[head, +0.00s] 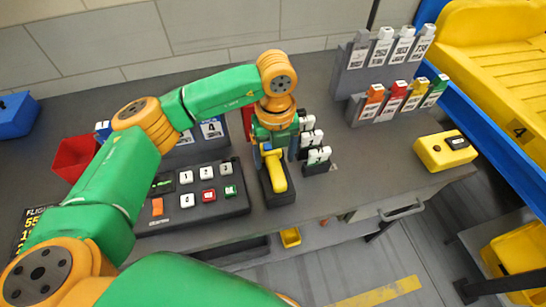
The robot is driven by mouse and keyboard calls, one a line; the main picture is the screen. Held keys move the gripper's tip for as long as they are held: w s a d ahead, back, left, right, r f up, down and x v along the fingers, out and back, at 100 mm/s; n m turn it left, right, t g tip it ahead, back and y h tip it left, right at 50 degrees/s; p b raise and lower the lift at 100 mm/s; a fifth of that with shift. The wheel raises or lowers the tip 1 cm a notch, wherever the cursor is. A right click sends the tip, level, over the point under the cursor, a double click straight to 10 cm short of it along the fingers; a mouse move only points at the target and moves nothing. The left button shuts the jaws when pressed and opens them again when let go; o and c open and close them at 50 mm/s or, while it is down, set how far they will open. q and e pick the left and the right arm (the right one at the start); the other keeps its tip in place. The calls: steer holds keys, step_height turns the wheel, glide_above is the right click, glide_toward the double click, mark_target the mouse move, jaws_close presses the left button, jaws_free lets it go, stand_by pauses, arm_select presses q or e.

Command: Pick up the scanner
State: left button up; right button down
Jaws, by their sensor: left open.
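The scanner (277,173) is yellow, with a long handle, and rests in a dark cradle (281,198) near the front edge of the desk. My left gripper (267,152) points down over the far end of the scanner, with its jaws open. The gripper body hides part of the scanner's far end. I cannot tell whether the fingers touch it. My right gripper is not in view.
A button panel (195,196) lies left of the cradle, and white-topped items (318,156) stand close to its right. A yellow box (445,151) sits at the desk's right. Label racks (358,78) stand at the back right, beside a blue-edged conveyor with yellow trays (490,45).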

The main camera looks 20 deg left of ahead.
mark_target(275, 166)
arm_select(q)
step_height(275, 166, down, 3)
steer(key=shift+w+r, duration=0.1)
steer(key=shift+w, duration=0.05)
steer(key=shift+w+a+f, duration=0.1)
steer(key=shift+f, duration=0.15)
jaws_close()
steer(key=shift+r, duration=0.1)
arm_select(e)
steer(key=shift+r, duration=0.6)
